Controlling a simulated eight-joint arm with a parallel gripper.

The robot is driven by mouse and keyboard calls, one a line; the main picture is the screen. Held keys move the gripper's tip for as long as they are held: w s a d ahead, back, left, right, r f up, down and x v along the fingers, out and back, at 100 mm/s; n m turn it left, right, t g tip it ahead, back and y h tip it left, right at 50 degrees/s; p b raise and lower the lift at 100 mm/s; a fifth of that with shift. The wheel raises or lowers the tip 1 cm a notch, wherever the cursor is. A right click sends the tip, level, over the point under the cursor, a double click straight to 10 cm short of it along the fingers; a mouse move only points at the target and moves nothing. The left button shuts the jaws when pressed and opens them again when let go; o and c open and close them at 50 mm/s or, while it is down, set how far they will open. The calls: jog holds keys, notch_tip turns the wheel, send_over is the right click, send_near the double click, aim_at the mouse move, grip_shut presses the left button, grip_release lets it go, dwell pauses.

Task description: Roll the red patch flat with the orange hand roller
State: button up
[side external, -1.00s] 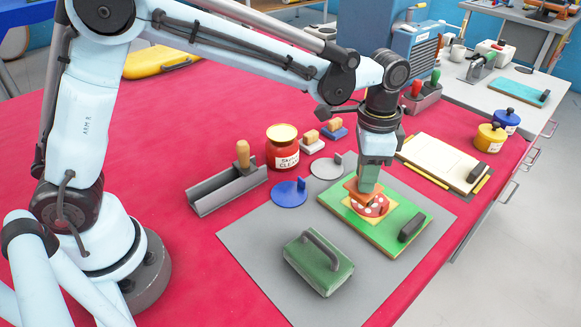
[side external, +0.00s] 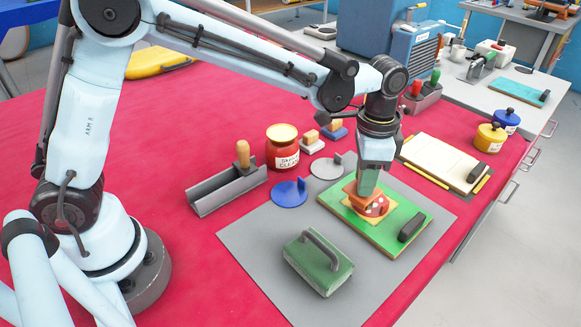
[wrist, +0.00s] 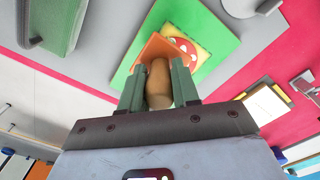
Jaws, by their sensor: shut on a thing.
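My gripper (side external: 366,188) is shut on the wooden handle of the orange hand roller (side external: 350,188). In the wrist view, the handle (wrist: 158,85) stands between my two green fingers and the orange part (wrist: 160,47) lies beyond them. The red patch (side external: 378,208) has pale spots and sits on a yellow square (side external: 362,217) on the green board (side external: 402,197). The roller is over the patch and hides part of it; I cannot tell whether they touch. The patch also shows beside the roller in the wrist view (wrist: 187,46).
A dark block (side external: 411,228) sits on the board's right corner. A green block with a handle (side external: 322,265) stands in front on the grey mat (side external: 258,240). A blue disc (side external: 287,194), a red jar (side external: 282,156) and a grey tray (side external: 222,192) stand left. A cream board (side external: 440,160) lies behind right.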

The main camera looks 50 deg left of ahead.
jog(key=shift+f, duration=0.5)
